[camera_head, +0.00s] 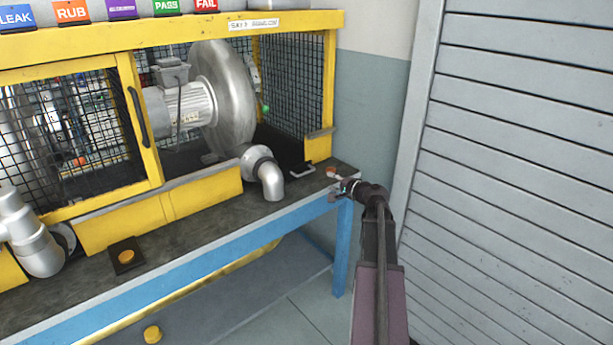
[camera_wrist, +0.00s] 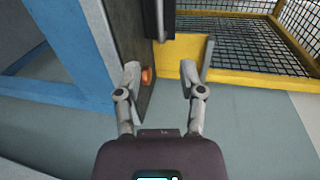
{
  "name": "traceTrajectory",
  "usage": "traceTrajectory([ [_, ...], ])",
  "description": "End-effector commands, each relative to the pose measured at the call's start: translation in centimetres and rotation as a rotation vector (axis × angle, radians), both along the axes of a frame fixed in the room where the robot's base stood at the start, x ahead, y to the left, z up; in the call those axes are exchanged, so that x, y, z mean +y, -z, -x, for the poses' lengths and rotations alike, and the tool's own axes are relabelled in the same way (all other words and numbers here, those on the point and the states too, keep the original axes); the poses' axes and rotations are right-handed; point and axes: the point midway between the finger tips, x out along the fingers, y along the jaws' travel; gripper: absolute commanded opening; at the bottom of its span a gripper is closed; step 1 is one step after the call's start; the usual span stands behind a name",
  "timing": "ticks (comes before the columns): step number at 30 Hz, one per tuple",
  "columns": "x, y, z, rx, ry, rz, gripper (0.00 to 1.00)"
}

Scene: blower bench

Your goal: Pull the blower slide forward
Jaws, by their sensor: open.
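The blower (camera_head: 222,100) is a large silver disc housing with a grey motor, inside the yellow cage. Its outlet elbow (camera_head: 268,178) sticks out over the bench front. A dark slide plate (camera_head: 282,148) lies under the blower, with a small pale handle (camera_head: 302,171) at its right front. My gripper (camera_head: 338,190) is at the bench's right end, apart from the handle and to its right. In the wrist view my gripper (camera_wrist: 160,70) is open and empty. A pale bar (camera_wrist: 160,20), likely the handle, shows ahead beyond the fingertips.
An orange button (camera_head: 331,172) sits on the bench corner by my gripper; it also shows near the left finger (camera_wrist: 147,75). A grey shutter (camera_head: 510,170) is at right.

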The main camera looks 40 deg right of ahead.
Motion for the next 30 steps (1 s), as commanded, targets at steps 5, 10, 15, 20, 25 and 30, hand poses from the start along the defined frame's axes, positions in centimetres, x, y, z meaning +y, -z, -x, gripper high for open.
traceTrajectory([
  [5, 0.0, 0.0, -0.1, 0.001, -0.001, 0.001, 0.51],
  [10, 0.0, 0.2, -0.7, 0.001, -0.002, 0.002, 0.51],
  [15, 0.1, 0.5, -2.2, 0.001, -0.003, 0.001, 0.51],
  [20, 0.2, 1.0, -4.3, 0.001, -0.004, 0.001, 0.51],
  [25, 0.4, 1.5, -6.9, 0.001, -0.004, 0.001, 0.51],
  [30, 0.7, 2.0, -9.5, 0.002, -0.003, 0.002, 0.51],
])
